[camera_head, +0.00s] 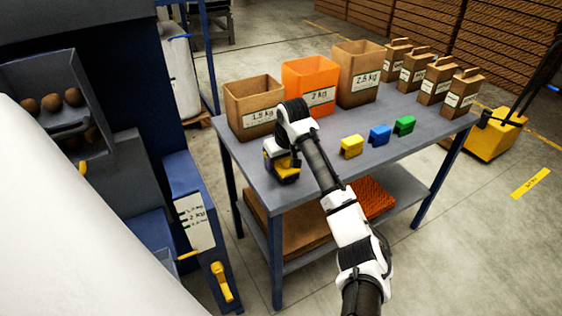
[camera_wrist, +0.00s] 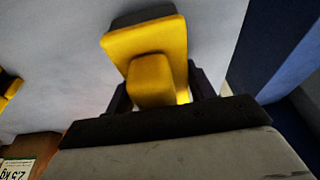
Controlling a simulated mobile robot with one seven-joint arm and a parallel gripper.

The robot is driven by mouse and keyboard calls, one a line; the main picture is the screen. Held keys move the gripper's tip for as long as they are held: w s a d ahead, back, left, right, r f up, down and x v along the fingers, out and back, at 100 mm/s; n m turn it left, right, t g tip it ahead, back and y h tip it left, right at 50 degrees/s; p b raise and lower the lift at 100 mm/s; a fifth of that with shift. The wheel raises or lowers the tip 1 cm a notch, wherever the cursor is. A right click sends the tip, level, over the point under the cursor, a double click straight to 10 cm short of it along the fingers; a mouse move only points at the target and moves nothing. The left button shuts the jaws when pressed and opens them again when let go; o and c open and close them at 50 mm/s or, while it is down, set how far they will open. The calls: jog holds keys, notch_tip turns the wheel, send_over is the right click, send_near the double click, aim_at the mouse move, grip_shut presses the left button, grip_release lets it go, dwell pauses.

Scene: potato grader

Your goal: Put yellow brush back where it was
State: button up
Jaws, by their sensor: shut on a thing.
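My gripper (camera_head: 282,166) is at the near left part of the grey table (camera_head: 236,148), below the 1.5 kg box. It is shut on a yellow brush (camera_head: 285,163), which the wrist view shows as a yellow block with a stubby grip (camera_wrist: 150,55) between the dark fingers. A dark strip shows along its far edge. I cannot tell whether it touches the tabletop. A second yellow block (camera_head: 351,147) stands to the right on the table, with a blue block (camera_head: 380,134) and a green block (camera_head: 404,125) in a slanting row.
Open boxes marked 1.5 kg (camera_head: 252,104), 2 kg (camera_head: 308,84) and 2.5 kg (camera_head: 359,72) stand along the back. Several small cartons (camera_head: 434,80) are at the right. A blue machine (camera_head: 130,90) stands left. Bare tabletop lies right of the green block.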

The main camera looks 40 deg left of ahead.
jog(key=shift+f, duration=0.4)
jog(key=o, duration=1.3)
jog(key=shift+f, duration=0.1)
